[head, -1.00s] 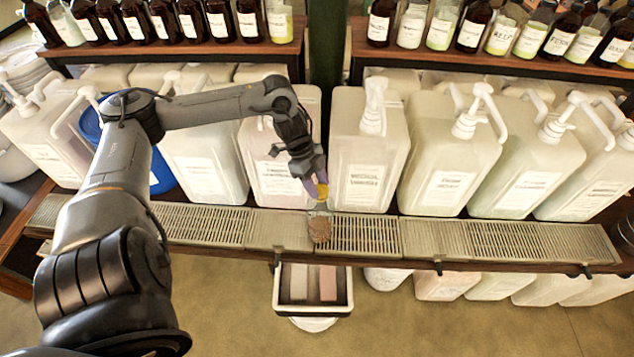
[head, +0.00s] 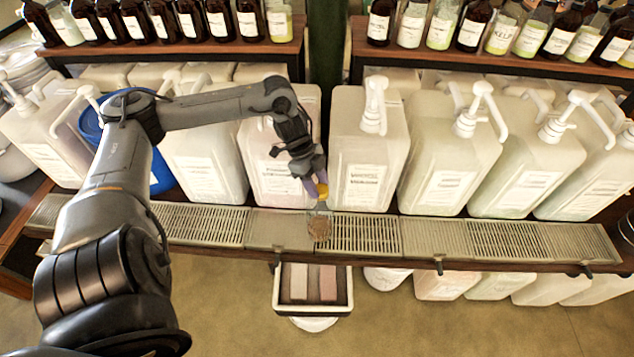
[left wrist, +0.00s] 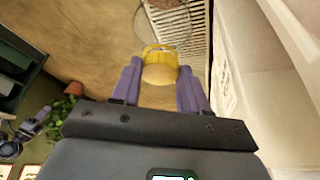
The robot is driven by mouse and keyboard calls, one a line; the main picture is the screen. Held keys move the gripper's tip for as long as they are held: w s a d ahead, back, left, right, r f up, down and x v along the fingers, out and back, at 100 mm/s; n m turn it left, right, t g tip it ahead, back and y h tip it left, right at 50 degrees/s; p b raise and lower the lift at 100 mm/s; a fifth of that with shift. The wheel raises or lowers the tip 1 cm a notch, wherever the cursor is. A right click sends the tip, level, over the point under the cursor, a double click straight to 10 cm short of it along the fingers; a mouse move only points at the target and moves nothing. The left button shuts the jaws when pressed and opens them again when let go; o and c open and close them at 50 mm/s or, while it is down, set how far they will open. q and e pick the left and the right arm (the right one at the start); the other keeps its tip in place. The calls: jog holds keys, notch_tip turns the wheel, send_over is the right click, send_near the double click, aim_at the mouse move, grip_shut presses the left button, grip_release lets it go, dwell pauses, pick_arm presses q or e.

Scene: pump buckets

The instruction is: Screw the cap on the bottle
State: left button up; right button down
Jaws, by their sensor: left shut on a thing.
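My left gripper (head: 316,187) has purple fingers and is shut on a yellow cap (head: 322,193). The cap also shows between the fingertips in the left wrist view (left wrist: 160,68). A small clear bottle (head: 320,228) with brown contents stands on the metal drip tray. The cap is at the bottle's top end in the head view; I cannot tell whether they touch. In the left wrist view the bottle (left wrist: 170,22) shows just beyond the cap, partly hidden by it. My right gripper is not in view.
Large white pump containers (head: 368,150) stand in a row close behind the drip tray (head: 440,238). Brown and clear bottles line the shelves (head: 190,48) above. A white-rimmed box (head: 347,300) with coloured blocks is below the tray's front edge.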

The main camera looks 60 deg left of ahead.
pick_arm(q)
jog(key=shift+s+f, duration=0.15)
jog(key=shift+f, duration=0.5)
jog(key=o, duration=1.1)
jog(key=shift+r, duration=0.1)
jog(key=shift+a+r+p, duration=0.1)
jog(key=shift+r+p, duration=0.65)
jog(key=shift+r, duration=0.05)
jog(key=p+v, duration=0.5)
jog(key=v, duration=0.2)
jog(key=shift+r+p, duration=0.2)
jog(key=shift+p, duration=0.15)
